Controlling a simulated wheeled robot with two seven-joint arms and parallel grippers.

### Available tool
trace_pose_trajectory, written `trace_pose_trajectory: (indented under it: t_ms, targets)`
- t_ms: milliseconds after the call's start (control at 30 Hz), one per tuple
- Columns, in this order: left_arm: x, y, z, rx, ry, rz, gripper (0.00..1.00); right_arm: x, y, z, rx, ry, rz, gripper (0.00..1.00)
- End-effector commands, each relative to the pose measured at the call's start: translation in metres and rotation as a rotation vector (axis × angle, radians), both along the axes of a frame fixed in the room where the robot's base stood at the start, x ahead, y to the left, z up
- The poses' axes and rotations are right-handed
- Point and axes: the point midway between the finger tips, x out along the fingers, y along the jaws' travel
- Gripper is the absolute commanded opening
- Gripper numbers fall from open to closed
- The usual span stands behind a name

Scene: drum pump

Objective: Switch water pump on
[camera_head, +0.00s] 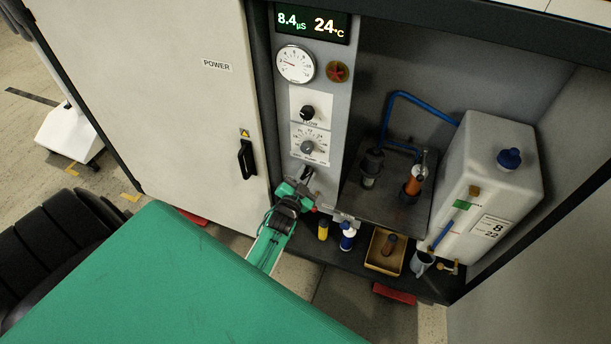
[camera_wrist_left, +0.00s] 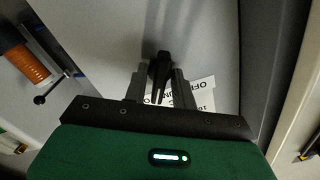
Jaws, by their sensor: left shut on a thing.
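The control panel (camera_head: 322,120) carries a gauge, two dials and, low down, a dark switch handle (camera_head: 306,172). My left gripper (camera_head: 299,188) is at the bottom of this panel. In the left wrist view the black switch handle (camera_wrist_left: 160,68) sits between the two grey fingers of my left gripper (camera_wrist_left: 159,78), which are shut on it. A white label (camera_wrist_left: 192,94) with upside-down text, "OFF" among it, lies behind the fingers and is partly covered. My right gripper is not in view.
A white tank (camera_head: 487,185) and an orange-bodied fitting (camera_head: 413,182) with blue hoses stand right of the panel. Small bottles (camera_head: 347,236) and a yellow tray (camera_head: 385,252) are below. The cabinet door marked POWER (camera_head: 170,90) is on the left.

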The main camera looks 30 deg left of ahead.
Motion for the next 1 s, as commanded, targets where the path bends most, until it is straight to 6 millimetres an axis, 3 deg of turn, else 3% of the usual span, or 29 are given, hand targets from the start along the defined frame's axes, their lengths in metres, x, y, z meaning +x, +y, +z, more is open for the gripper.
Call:
trace_pose_trajectory:
  t_ms: [67,100,133,567,1000]
  targets:
    - [0.0,0.0,0.0,0.0,0.001,0.0,0.04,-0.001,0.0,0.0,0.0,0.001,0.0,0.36]
    - [0.0,0.0,0.0,0.0,0.001,0.0,0.29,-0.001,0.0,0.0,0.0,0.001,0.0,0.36]
    - [0.0,0.0,0.0,0.0,0.001,0.0,0.35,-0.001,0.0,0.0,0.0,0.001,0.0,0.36]
    - [-0.009,-0.002,-0.002,-0.002,0.002,-0.001,0.35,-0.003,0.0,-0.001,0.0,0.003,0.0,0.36]
    - [-0.089,-0.019,-0.002,-0.001,0.004,0.0,0.35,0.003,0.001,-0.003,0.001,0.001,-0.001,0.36]
